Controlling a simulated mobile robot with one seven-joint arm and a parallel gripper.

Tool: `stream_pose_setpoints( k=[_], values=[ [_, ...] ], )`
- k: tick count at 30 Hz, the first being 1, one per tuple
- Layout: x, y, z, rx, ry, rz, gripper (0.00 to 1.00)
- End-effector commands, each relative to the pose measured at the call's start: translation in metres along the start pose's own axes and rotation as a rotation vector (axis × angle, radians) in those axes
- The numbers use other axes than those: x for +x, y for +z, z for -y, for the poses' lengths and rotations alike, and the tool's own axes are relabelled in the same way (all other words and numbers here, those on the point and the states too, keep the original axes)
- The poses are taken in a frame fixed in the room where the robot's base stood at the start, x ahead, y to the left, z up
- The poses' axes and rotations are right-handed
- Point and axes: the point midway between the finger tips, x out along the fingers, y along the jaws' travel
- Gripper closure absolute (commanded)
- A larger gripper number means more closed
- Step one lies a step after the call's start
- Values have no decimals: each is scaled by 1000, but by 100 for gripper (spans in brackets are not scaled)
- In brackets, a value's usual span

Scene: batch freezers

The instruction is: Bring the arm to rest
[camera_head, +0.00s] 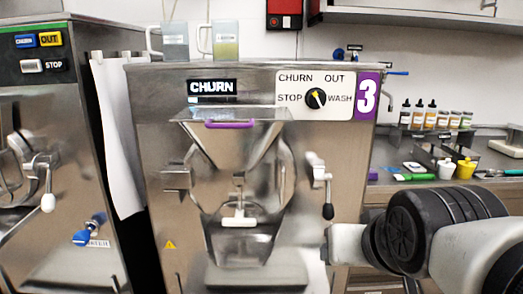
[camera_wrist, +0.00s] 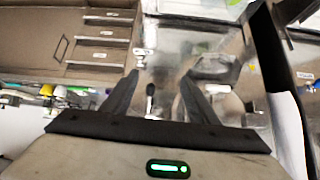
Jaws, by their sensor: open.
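My gripper (camera_wrist: 155,98) shows in the wrist view with its two dark fingers spread apart and nothing between them. Beyond the fingers is the metal front of a batch freezer, seen turned on its side or upside down. In the head view my arm reaches in from the lower right, with a black ribbed joint and pale links; the gripper itself does not show there. The batch freezer marked 3 (camera_head: 150,90) stands in the middle, with its dial (camera_head: 316,98) and a black-knobbed lever (camera_head: 328,210) on the right of its front.
A second freezer (camera_head: 85,150) stands at the left. Two measuring jugs (camera_head: 225,40) sit on top of the middle machine. At the right, a counter holds several small bottles (camera_head: 431,115), yellow cups (camera_head: 465,168) and a green-handled tool (camera_head: 415,177), close behind my arm.

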Motion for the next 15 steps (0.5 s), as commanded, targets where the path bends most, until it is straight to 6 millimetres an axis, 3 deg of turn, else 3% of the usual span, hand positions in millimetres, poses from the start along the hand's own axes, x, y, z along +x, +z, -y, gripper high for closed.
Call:
stream_pose_setpoints(
  k=[5, 7, 15],
  values=[
    [-18, 65, 6, -63, -9, 250, 46],
    [-39, 52, 7, -70, -11, 275, 46],
    [-90, 2, 9, -68, -11, 272, 46]
  ],
)
